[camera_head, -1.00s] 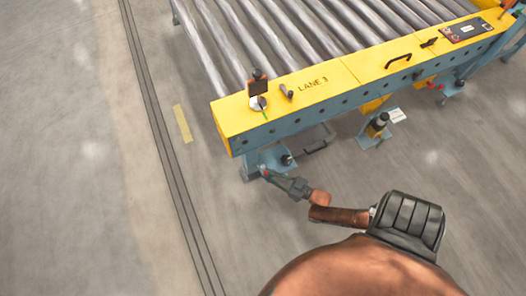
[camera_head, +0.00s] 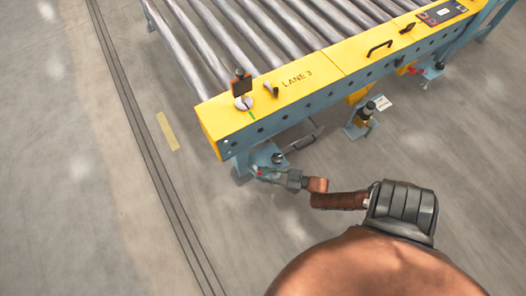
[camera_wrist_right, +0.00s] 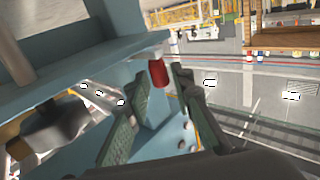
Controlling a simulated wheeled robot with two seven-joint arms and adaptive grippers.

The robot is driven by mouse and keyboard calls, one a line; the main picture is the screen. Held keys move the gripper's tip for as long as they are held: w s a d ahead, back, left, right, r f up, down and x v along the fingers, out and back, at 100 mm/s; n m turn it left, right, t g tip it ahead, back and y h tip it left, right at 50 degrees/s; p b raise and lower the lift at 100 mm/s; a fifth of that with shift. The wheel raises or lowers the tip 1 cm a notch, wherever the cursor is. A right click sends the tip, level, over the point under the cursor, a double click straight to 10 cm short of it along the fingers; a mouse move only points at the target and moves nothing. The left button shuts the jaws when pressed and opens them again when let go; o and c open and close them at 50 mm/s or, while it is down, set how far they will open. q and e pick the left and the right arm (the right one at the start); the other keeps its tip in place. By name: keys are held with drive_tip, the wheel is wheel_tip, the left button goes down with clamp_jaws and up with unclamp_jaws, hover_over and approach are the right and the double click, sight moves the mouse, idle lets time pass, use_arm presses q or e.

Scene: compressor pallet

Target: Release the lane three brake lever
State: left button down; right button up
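The yellow rail marked LANE 3 (camera_head: 325,72) runs along the conveyor's end in the head view. Under its near left corner, a small red grip (camera_head: 262,171) shows by the blue foot bracket. In the right wrist view the red grip (camera_wrist_right: 158,73) hangs below a blue beam. I cannot tell from its shape alone whether it is the brake lever. My right gripper (camera_head: 272,177) reaches in beside the bracket. Its fingers (camera_wrist_right: 163,88) are apart in the wrist view, with the red grip between or just beyond their tips; contact is unclear. My left gripper is out of view.
A bottle-like item (camera_head: 368,112) stands on a blue bracket to the right. The floor at left is open.

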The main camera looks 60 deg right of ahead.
drive_tip(key=shift+s, duration=0.1)
drive_tip(key=v, duration=1.2)
idle(0.4)
